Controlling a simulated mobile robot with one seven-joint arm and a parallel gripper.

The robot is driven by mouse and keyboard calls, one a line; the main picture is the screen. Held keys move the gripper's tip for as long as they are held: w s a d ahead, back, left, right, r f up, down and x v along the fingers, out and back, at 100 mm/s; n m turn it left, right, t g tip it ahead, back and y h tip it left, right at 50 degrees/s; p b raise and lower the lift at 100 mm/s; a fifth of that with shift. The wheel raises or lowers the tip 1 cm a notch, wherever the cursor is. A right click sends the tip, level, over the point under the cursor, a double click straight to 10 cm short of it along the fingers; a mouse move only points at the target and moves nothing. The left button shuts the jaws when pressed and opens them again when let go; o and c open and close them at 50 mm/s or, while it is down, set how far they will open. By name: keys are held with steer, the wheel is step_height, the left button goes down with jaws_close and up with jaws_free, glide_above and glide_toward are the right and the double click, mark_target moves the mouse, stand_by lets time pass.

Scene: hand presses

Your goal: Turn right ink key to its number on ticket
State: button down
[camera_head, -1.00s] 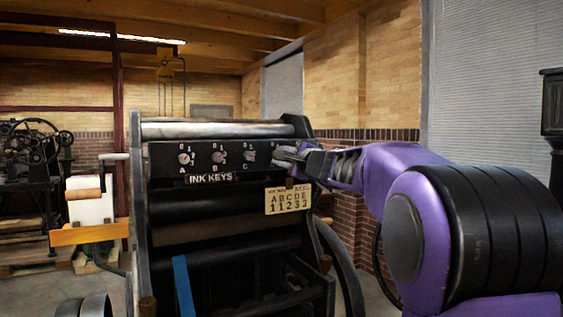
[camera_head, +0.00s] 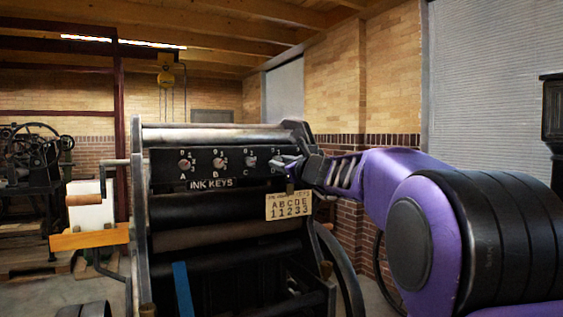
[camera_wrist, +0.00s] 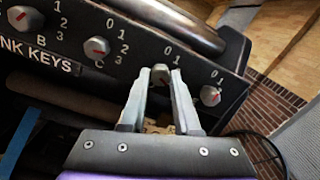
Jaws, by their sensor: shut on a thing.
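The black ink key panel (camera_head: 160,180) carries a row of round grey keys with red pointer marks and number scales. Keys A (camera_head: 184,164), B (camera_head: 218,163) and C (camera_head: 250,162) show in the head view. My gripper (camera_wrist: 160,76) is shut on the key right of C, one finger on each side of its knob. Its letter and pointer setting are hidden or unclear. One more key (camera_wrist: 210,95) shows free to the right, its red mark tilted up to the right. The ticket (camera_head: 288,205) hangs below my gripper and reads ABCDE over 11233.
The press roller (camera_wrist: 170,20) runs just above the panel. The press side frame (camera_wrist: 233,50) stands close right of the last key. A crank handle (camera_head: 84,199) sticks out at the press's left. A brick wall lies behind.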

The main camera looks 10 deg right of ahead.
steer(key=shift+m, duration=0.6)
steer(key=c, duration=0.6)
jaws_free()
